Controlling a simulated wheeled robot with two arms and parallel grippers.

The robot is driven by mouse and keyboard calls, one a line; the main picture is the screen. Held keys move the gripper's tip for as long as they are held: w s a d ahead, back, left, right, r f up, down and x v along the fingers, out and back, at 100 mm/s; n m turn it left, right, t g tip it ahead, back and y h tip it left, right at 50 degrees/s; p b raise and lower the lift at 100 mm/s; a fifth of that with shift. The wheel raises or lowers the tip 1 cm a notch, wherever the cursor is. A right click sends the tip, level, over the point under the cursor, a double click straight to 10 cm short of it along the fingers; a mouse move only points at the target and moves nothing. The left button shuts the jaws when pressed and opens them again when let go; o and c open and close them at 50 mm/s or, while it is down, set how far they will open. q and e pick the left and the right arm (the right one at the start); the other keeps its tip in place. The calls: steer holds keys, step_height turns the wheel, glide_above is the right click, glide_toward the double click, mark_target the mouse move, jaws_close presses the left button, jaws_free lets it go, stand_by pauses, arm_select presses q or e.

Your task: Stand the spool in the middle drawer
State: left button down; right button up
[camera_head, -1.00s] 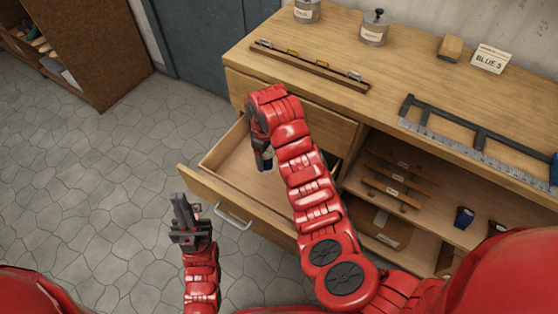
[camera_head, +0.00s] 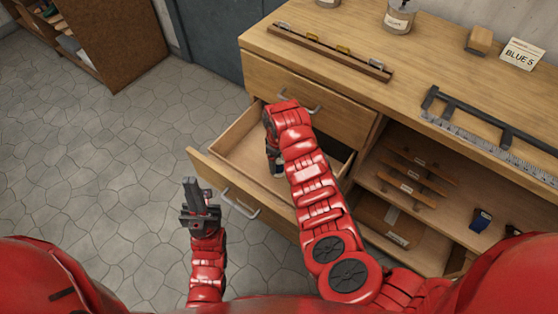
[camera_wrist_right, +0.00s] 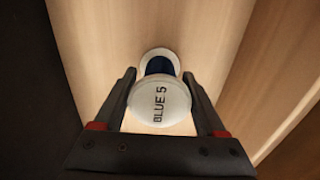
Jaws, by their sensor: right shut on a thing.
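The open drawer (camera_head: 239,146) sticks out of the bench below a closed drawer. My right gripper (camera_head: 277,166) reaches down inside it, and my own wrist partly hides it. In the right wrist view, this gripper (camera_wrist_right: 159,78) is shut on the spool (camera_wrist_right: 160,101), between its fingers. The spool has a white end labelled BLUE 5, blue thread and a second white flange. It appears upright over the pale wooden drawer floor; I cannot tell whether it touches. The spool is hidden in the head view. My left gripper (camera_head: 196,196) points up outside the drawer front, its finger gap unclear.
The closed drawer (camera_head: 320,112) is just above. A wooden rail (camera_head: 325,52), a jar (camera_head: 399,18), a BLUE 5 card (camera_head: 521,53), a wooden block (camera_head: 479,40) and a metal ruler (camera_head: 490,150) lie on the bench top. Open shelves are to the right.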

steer(key=shift+f, duration=0.1)
steer(key=o, duration=1.4)
step_height(320, 180, up, 7)
steer(key=shift+w+r, duration=0.1)
steer(key=shift+r, duration=0.1)
step_height(320, 180, up, 5)
steer(key=p, duration=0.3)
